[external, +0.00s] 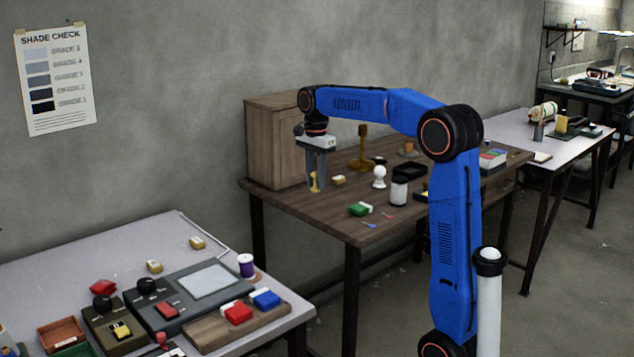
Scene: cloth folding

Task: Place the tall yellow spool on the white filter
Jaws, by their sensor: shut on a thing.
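My gripper (316,186) points down over the left part of the brown wooden table. It is shut on a small yellow thing, which looks like the tall yellow spool (314,181). The fingers hide part of it, and I cannot tell whether it touches the tabletop. I cannot pick out the white filter with certainty. White things in view are a round-topped white piece (379,176) and a white cylinder with a dark top (399,192), both right of my gripper on the same table.
A wooden cabinet (270,140) stands close behind my gripper. A brass stand (362,150), a black tray (410,170) and a green block (360,209) are on the brown table (330,218). The near-left grey table (90,257) holds a device (180,290) and several small blocks.

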